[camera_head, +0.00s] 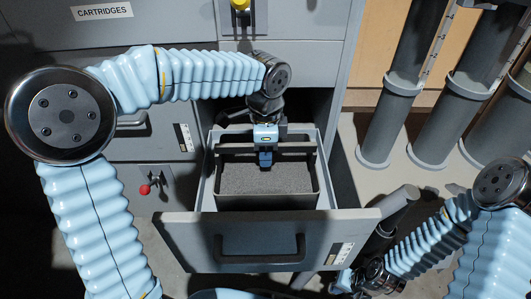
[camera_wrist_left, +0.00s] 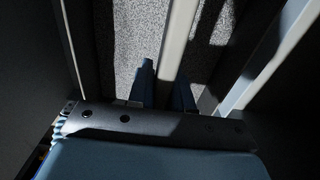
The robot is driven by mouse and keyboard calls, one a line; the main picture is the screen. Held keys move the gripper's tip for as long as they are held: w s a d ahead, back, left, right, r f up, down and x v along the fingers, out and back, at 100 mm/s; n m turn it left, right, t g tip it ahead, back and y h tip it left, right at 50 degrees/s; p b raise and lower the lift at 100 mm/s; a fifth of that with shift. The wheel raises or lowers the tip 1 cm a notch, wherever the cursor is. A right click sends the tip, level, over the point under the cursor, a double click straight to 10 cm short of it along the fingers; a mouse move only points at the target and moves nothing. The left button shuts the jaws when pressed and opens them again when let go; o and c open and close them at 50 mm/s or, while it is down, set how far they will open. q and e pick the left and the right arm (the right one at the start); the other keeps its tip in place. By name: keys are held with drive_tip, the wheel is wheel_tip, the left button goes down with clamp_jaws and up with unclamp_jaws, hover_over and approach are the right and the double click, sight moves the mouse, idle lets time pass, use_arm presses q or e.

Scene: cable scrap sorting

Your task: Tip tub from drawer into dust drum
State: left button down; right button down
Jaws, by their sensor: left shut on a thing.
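A dark tub (camera_head: 318,185) filled with grey granular dust sits in the pulled-out drawer (camera_head: 190,232). A bar (camera_head: 297,149) runs across the tub's rear part. My left gripper (camera_head: 265,160) reaches down from behind and is shut on this bar. In the left wrist view its fingers (camera_wrist_left: 166,90) stand either side of a pale bar (camera_wrist_left: 180,40), with speckled dust (camera_wrist_left: 138,38) below. My right gripper (camera_head: 346,281) is low at the right of the drawer, partly cut off, its fingers unclear. I cannot identify the dust drum in these views.
The drawer's front handle (camera_head: 260,248) faces me. A cabinet (camera_head: 150,40) with a CARTRIDGES label stands behind. A red knob (camera_head: 145,189) sticks out at left. Several grey upright tubes (camera_head: 440,120) stand at right.

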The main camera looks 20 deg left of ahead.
use_arm(q)
drive_tip(key=shift+f, duration=0.25)
drive_tip(key=c, duration=1)
unclamp_jaws()
drive_tip(key=shift+c, duration=0.2)
wheel_tip(320, 180, up, 14)
drive_tip(key=p, duration=0.3)
drive_tip(key=shift+w, duration=0.4)
